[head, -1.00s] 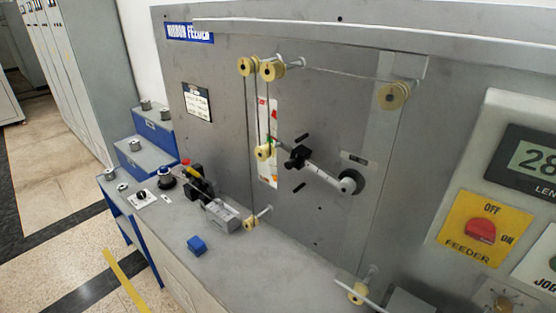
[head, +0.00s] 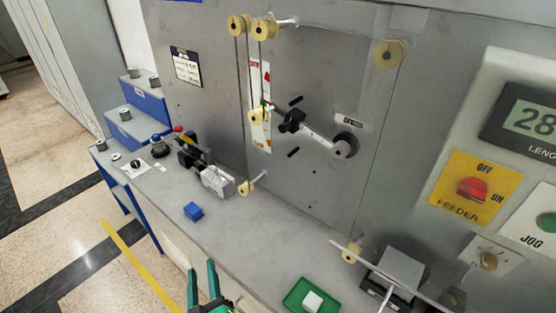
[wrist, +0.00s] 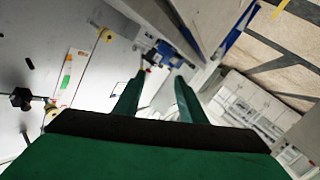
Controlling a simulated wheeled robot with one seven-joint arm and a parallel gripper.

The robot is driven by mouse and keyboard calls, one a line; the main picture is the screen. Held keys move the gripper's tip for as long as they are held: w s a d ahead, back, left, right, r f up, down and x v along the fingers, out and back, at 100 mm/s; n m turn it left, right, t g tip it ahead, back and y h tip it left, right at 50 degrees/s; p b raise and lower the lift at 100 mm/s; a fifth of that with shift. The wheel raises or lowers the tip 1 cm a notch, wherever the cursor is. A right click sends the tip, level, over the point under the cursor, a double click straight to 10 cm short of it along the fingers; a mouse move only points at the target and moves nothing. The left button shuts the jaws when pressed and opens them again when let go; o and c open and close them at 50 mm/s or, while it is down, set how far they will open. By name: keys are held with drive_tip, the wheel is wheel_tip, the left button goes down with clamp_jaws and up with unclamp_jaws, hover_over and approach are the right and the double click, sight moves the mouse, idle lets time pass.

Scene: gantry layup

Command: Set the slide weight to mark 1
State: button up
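The slide weight (head: 292,121) is a black block with a knob on the pale swing arm (head: 318,137), near the arm's upper left end. The arm slopes down right to a round pivot on the grey panel. The arm's marks are too small to read. In the wrist view the black weight (wrist: 20,98) is at the left edge. My gripper (head: 201,268) has green fingers and shows at the bottom of the head view, low and in front of the bench, well away from the weight. In the wrist view my gripper (wrist: 158,76) is open and empty.
Yellow rollers (head: 265,28) with a thin strand surround the arm. A blue block (head: 193,211) and a grey clamp-like device (head: 217,181) are on the bench. A green tray (head: 291,300) holds a white block (head: 312,301). Feeder controls (head: 467,188) are at right.

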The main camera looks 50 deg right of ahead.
drive_tip(key=w+d+r+m+g+h, duration=0.1)
drive_tip(key=w+d+r+m+h, duration=0.15)
drive_tip(key=d+r, duration=0.3)
drive_tip(key=m+g+h, duration=0.7)
drive_tip(key=m+g, duration=0.5)
drive_tip(key=m, duration=0.2)
approach(281, 129)
drive_tip(key=d, duration=0.6)
drive_tip(key=w+d, duration=0.1)
drive_tip(key=d, duration=0.1)
drive_tip(key=shift+d+f, duration=0.1)
drive_tip(key=shift+d, duration=0.3)
drive_tip(key=shift+s, duration=0.1)
clamp_jaws()
